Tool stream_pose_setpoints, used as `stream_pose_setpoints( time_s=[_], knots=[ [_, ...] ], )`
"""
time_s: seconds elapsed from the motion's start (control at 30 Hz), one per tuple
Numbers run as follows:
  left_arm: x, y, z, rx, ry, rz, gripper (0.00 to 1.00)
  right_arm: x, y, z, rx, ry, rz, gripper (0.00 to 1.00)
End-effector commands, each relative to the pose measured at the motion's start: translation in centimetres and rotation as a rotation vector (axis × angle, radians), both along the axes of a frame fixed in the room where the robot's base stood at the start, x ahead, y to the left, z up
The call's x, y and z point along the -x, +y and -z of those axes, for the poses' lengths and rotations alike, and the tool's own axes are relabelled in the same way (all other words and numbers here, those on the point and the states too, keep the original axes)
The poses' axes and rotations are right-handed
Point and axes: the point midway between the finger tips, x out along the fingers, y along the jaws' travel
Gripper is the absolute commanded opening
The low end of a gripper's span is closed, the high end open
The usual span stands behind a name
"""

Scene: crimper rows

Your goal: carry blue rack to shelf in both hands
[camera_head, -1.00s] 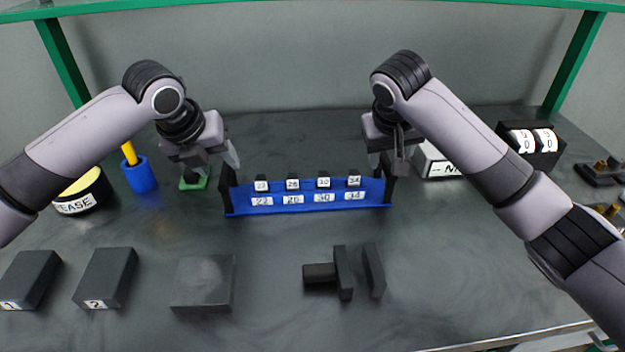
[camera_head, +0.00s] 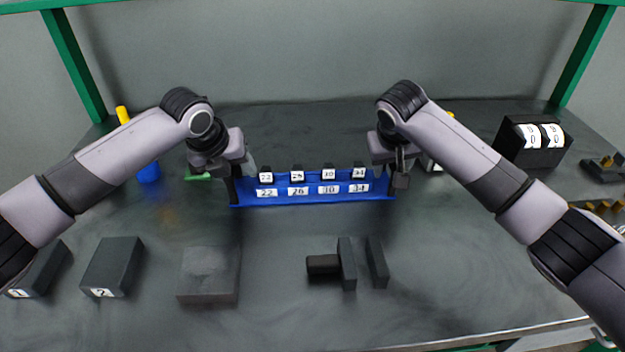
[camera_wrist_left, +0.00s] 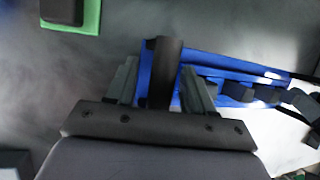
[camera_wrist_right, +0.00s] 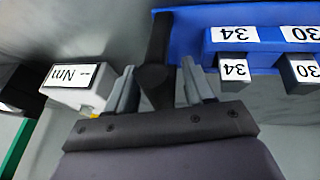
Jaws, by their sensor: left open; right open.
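The blue rack (camera_head: 315,198) stands on the dark table in the middle of the head view. It has white number labels and holds several black blocks with numbered tags. A dark upright handle is at each end. My left gripper (camera_wrist_left: 155,85) is open, with its fingers on either side of the left handle (camera_wrist_left: 163,70). My right gripper (camera_wrist_right: 158,85) is open, with its fingers on either side of the right handle (camera_wrist_right: 157,60). The rack's blue body also shows in the left wrist view (camera_wrist_left: 215,65) and the right wrist view (camera_wrist_right: 190,40). I cannot make out the shelf for certain.
A dark block (camera_head: 209,275) and a black fixture (camera_head: 347,265) lie in front of the rack. Blocks labelled 1 and 2 (camera_head: 112,267) lie at front left. A black counter box (camera_head: 532,142) stands at right. A blue cup (camera_head: 149,173) and a green pad (camera_wrist_left: 87,15) are left of the rack.

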Motion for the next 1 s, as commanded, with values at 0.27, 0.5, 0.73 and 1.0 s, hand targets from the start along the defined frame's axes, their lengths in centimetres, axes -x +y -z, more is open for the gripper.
stream_pose_setpoints(
  time_s=[0.27,0.5,0.73,1.0],
  knots=[
    [-0.02,0.01,0.07,-0.001,0.000,0.000,0.46,-0.01,0.02,0.06,0.000,0.000,0.000,0.46],
    [-0.02,0.02,0.05,-0.001,0.000,0.000,0.00,-0.02,0.03,0.03,-0.001,0.000,0.000,0.00],
    [-0.02,0.03,0.03,-0.001,0.000,0.000,0.00,-0.02,0.02,0.01,-0.001,0.000,0.000,0.00],
    [-0.03,0.04,0.01,-0.001,0.000,0.000,0.00,-0.03,0.02,-0.02,-0.001,-0.001,0.000,0.00]
  ],
)
